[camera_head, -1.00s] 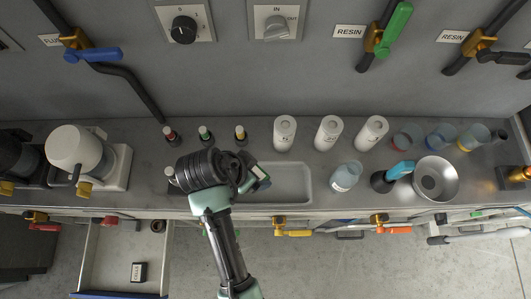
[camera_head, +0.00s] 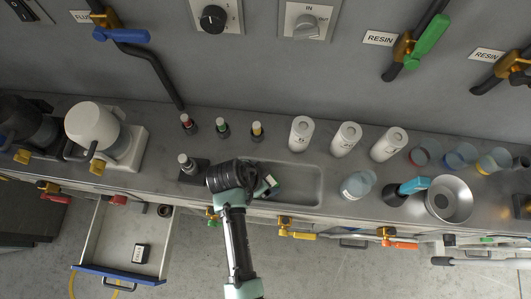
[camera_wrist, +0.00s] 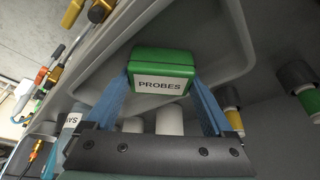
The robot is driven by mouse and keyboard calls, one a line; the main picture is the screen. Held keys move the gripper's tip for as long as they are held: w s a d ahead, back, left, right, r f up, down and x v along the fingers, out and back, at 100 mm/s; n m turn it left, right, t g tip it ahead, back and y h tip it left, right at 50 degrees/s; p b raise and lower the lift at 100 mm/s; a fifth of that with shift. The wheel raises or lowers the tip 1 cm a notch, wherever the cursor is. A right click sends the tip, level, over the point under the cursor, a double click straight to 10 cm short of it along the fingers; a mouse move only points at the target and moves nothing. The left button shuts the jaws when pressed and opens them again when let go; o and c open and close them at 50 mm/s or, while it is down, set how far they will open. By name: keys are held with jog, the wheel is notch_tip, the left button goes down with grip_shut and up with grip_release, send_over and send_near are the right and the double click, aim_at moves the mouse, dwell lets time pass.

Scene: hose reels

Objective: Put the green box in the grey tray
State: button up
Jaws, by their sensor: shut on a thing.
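The green box (camera_wrist: 160,72), with a white label reading PROBES, is between the blue fingers of my gripper (camera_wrist: 165,85) in the wrist view. My gripper is shut on it. In the head view only a small part of the green box (camera_head: 271,185) shows beside my wrist, which hides most of my gripper (camera_head: 264,187). The grey tray (camera_head: 302,184) is a shallow rounded basin in the counter. The box is at the tray's left end, and the tray (camera_wrist: 215,45) shows behind it in the wrist view. I cannot tell whether the box touches the tray floor.
Small bottles with red, green (camera_head: 222,128) and yellow (camera_head: 257,131) bands stand behind the tray's left side. Several white canisters (camera_head: 346,140) stand behind it to the right. An open drawer (camera_head: 105,235) juts out front left.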

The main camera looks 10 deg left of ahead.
jog(key=shift+f, duration=0.15)
jog(key=o, duration=1.1)
jog(key=shift+o, duration=0.2)
jog(key=v, duration=1.2)
jog(key=shift+r+p, duration=0.2)
jog(key=shift+p, duration=0.2)
